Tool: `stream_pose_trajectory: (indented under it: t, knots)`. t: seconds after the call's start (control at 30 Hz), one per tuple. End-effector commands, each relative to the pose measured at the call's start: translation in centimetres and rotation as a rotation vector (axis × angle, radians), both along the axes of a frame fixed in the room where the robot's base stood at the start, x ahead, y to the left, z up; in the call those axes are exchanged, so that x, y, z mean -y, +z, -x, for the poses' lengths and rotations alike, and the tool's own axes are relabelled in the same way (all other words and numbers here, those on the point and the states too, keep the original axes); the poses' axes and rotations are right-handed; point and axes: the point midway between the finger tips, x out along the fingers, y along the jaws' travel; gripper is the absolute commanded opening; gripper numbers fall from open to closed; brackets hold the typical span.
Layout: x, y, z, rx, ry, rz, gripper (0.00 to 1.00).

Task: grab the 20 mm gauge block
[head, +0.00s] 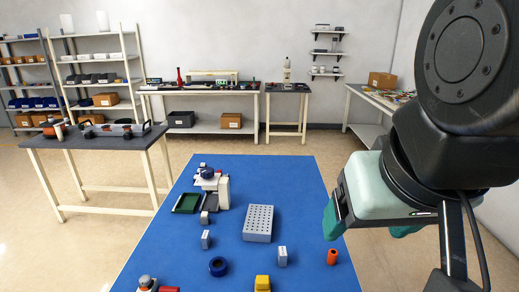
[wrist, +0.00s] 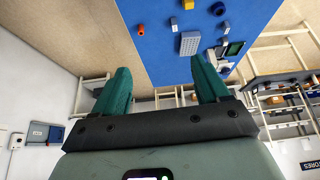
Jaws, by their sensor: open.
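Three small pale grey blocks that look like gauge blocks stand on the blue table (head: 300,185) in the head view: one by the white device (head: 205,217), one below it (head: 206,240) and one right of centre near the front (head: 282,257). Their markings are too small to read, so I cannot tell which is 20 mm. A grey block also shows at the top of the wrist view (wrist: 188,4). My gripper (head: 366,227) is off the table's right side, with teal fingers apart. The wrist view shows nothing between the fingertips (wrist: 160,72).
A grey block with holes (head: 258,223) stands mid-table. A blue ring (head: 218,266), an orange cylinder (head: 332,257) and a yellow part (head: 263,283) lie near the front. A green tray (head: 187,203) and white device (head: 222,190) are at left. The table's far right is clear.

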Motion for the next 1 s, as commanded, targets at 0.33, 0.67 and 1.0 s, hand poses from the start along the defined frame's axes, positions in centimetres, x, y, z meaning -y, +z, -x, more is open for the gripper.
stream_pose_trajectory:
  t: [0.33,0.67,1.0]
  knots:
    - [-3.5,0.3,-7.3,-0.143,-0.105,-0.147,0.74]
    - [-9.8,-4.2,-19.2,-0.391,-0.300,-0.418,0.74]
    - [-16.1,-14.2,-29.5,-0.696,-0.561,-0.730,0.74]
